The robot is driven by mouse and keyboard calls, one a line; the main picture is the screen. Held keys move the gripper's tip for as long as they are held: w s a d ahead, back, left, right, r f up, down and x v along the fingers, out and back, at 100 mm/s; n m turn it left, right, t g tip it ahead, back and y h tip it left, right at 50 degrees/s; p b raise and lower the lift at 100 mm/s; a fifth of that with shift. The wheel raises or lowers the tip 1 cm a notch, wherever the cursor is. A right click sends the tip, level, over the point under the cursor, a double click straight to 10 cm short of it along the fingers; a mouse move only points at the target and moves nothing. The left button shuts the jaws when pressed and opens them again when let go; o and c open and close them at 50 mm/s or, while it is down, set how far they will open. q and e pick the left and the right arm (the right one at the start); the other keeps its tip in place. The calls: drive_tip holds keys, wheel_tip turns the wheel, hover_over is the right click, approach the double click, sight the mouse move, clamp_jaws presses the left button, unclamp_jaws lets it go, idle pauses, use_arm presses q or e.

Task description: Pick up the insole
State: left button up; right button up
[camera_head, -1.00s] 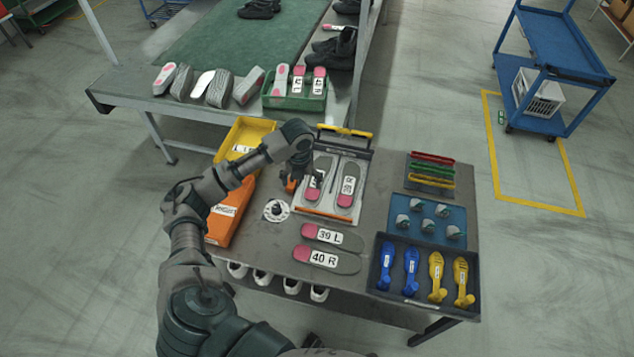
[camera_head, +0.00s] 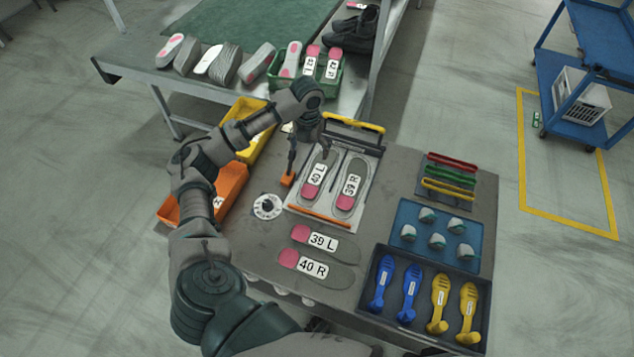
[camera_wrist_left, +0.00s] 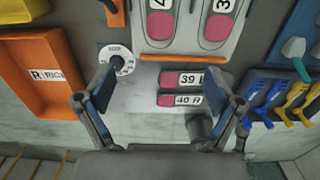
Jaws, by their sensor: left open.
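Two grey insoles with pink heels, 40 L (camera_head: 317,180) and 39 R (camera_head: 352,186), lie in a metal-framed tray (camera_head: 300,205). Two more lie loose on the table in front: 39 L (camera_head: 340,245), above 40 R (camera_head: 335,275). My left gripper (camera_head: 308,160) is open and empty, with its fingers apart near the upper left of the tray. In the left wrist view its fingers (camera_wrist_left: 165,76) are spread, with the loose 39 L (camera_wrist_left: 190,79) and 40 R (camera_wrist_left: 180,100) showing between and beyond them. My right gripper is not in view.
An orange bin (camera_head: 230,190) and a yellow bin (camera_head: 250,150) stand left of the tray. A round dial (camera_head: 267,206) sits beside it. A dark tray of blue and yellow tools (camera_head: 372,318) and a blue tray (camera_head: 405,235) are at the right. A green box (camera_head: 337,85) stands behind.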

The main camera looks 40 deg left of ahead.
use_arm(q)
wheel_tip(320, 180, down, 3)
drive_tip(key=b, duration=0.3)
hover_over(311, 186)
drive_tip(key=f, duration=1)
drive_tip(key=shift+s+d+f, duration=0.15)
drive_tip(key=shift+s+f, duration=0.05)
drive_tip(key=shift+f, duration=0.1)
drive_tip(key=shift+w+f+b, duration=0.15)
drive_tip(key=shift+f+b, duration=0.45)
drive_tip(key=shift+f, duration=2.55)
drive_tip(key=c, duration=1.1)
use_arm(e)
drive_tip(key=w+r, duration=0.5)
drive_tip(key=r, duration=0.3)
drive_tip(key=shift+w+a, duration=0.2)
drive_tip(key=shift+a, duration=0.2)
